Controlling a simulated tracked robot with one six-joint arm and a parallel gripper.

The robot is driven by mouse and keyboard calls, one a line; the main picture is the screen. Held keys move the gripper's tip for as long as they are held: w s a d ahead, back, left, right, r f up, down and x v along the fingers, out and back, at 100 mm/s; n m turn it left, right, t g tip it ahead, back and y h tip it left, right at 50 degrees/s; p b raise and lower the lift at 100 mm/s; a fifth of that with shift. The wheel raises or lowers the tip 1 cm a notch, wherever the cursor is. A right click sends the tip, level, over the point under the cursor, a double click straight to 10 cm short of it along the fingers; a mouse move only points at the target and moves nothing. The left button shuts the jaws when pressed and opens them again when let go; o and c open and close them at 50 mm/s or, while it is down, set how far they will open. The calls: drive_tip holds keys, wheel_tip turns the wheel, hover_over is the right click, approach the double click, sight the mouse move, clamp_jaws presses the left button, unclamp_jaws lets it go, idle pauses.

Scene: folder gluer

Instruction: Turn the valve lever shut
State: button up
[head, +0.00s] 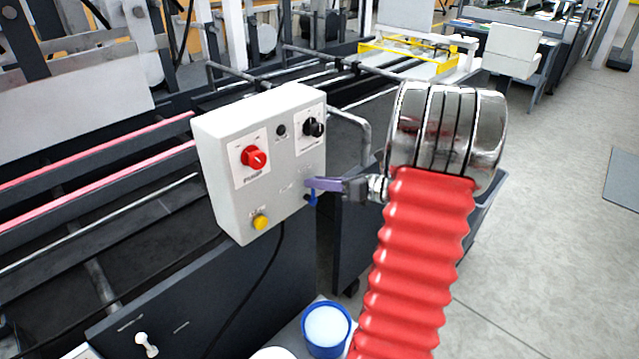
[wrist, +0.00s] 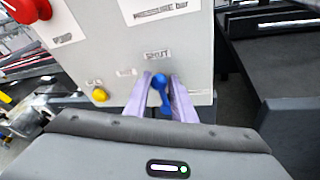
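The small blue valve lever (wrist: 160,88) is on the face of a light grey control box (head: 225,170), below a label reading SHUT (wrist: 157,55). Its handle hangs down, tilted slightly right in the wrist view. In the head view the lever (head: 312,199) is partly hidden behind my fingers. My gripper (wrist: 161,78) has two purple fingers, one on each side of the lever, with narrow gaps showing between. It is open around the lever. In the head view my gripper (head: 310,184) reaches the box's right side from the right.
The box also carries a red knob (head: 254,158), a black knob (head: 314,127) and a yellow button (head: 260,222). A bent metal rail (head: 362,125) runs behind my gripper. A blue-rimmed tub (head: 326,328) stands below. Grey floor (head: 550,240) is clear at right.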

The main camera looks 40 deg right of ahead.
drive_tip(key=o, duration=0.4)
drive_tip(key=shift+c, duration=0.2)
drive_tip(key=v, duration=1.3)
drive_tip(key=shift+s, duration=0.35)
drive_tip(key=shift+r, duration=0.1)
